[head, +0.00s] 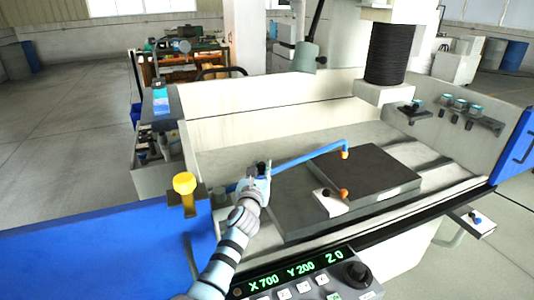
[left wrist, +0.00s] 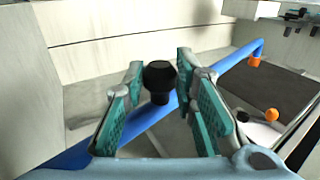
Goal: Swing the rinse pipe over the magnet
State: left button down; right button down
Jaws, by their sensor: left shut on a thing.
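The rinse pipe (head: 305,158) is a blue tube running from the left of the machine to a bent end with an orange nozzle (head: 345,154). The magnet looks to be the dark flat plate (head: 378,180), also in the left wrist view (left wrist: 285,94). The nozzle shows at the plate's back left corner; I cannot tell whether it is just over the edge. My left gripper (head: 262,168) is shut on the pipe's black knob (left wrist: 159,80), with one finger on each side. My right gripper is not in view.
A white block (head: 327,204) and an orange ball knob (head: 344,193) are at the plate's front left. A yellow knob (head: 185,183) stands left of my arm. A control panel (head: 305,280) is in front. A black ribbed column (head: 389,54) hangs behind the plate.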

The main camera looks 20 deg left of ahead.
pick_arm(q)
jog(key=shift+f, duration=0.1)
dwell(0.4)
jog(key=c, duration=1.3)
grip_release()
jog(key=shift+s, duration=0.1)
jog(key=shift+d, duration=0.1)
jog(key=s+d, duration=0.2)
jog(key=s, duration=1)
jog(key=shift+w+d, duration=0.1)
jog(key=shift+w, duration=0.05)
